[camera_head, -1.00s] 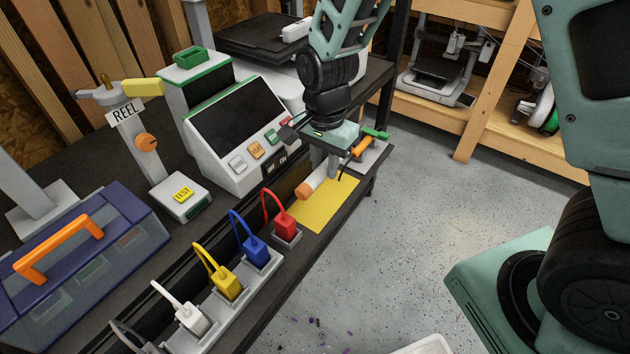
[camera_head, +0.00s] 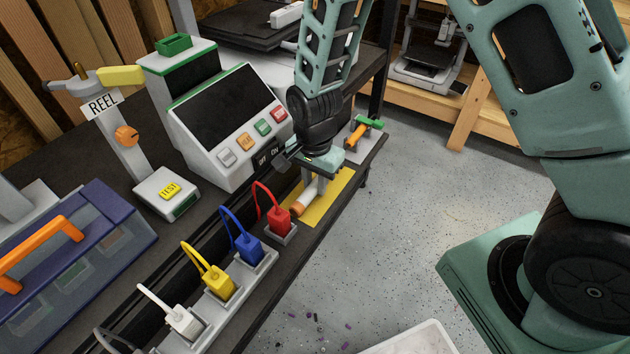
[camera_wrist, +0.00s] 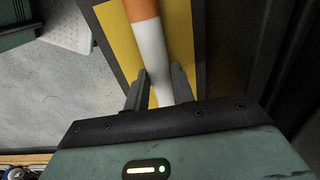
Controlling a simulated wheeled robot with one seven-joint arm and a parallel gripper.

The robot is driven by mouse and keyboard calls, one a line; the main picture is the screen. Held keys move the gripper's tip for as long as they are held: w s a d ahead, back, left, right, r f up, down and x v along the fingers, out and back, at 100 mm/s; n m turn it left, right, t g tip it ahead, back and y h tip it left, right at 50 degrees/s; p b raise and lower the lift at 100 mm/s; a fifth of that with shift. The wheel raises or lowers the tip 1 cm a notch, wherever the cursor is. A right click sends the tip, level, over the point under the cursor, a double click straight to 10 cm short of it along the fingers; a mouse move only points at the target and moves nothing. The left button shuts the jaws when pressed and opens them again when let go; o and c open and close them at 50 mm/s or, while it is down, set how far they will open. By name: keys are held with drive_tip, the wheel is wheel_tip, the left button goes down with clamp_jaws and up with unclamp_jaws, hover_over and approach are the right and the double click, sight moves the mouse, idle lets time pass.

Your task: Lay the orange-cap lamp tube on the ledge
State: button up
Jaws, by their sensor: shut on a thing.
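The lamp tube (camera_head: 305,197) is white with an orange cap that points toward the camera in the head view. My gripper (camera_head: 315,185) is shut on its white body, over the yellow mat (camera_head: 334,191) on the bench edge. In the wrist view, the tube (camera_wrist: 152,55) runs between the two fingers of my gripper (camera_wrist: 160,88), with the orange cap at the top edge. The yellow mat (camera_wrist: 178,25) lies beneath it. I cannot tell whether the tube touches the mat. No separate ledge can be made out with certainty.
A red plug (camera_head: 279,222) stands close to the orange cap, in a row with blue (camera_head: 247,247), yellow (camera_head: 219,283) and white plugs (camera_head: 184,322). A control box (camera_head: 225,115) is behind. An orange-and-green item (camera_head: 362,132) lies beyond the mat. Open floor is right.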

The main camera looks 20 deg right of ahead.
sight(315, 183)
drive_tip(key=shift+f, duration=0.15)
drive_tip(key=o, duration=1)
wheel_tip(315, 183, up, 12)
drive_tip(key=p, duration=0.3)
drive_tip(key=s+a+r+n, duration=0.2)
drive_tip(key=s+r+n, duration=0.3)
drive_tip(key=s+n, duration=0.4)
drive_tip(key=s+a+r+n, duration=0.2)
drive_tip(key=s+r+n, duration=0.3)
drive_tip(key=s+n, duration=0.4)
drive_tip(key=s, duration=0.3)
drive_tip(key=shift+s+r+n+y, duration=0.2)
drive_tip(key=shift+r+n+y, duration=0.1)
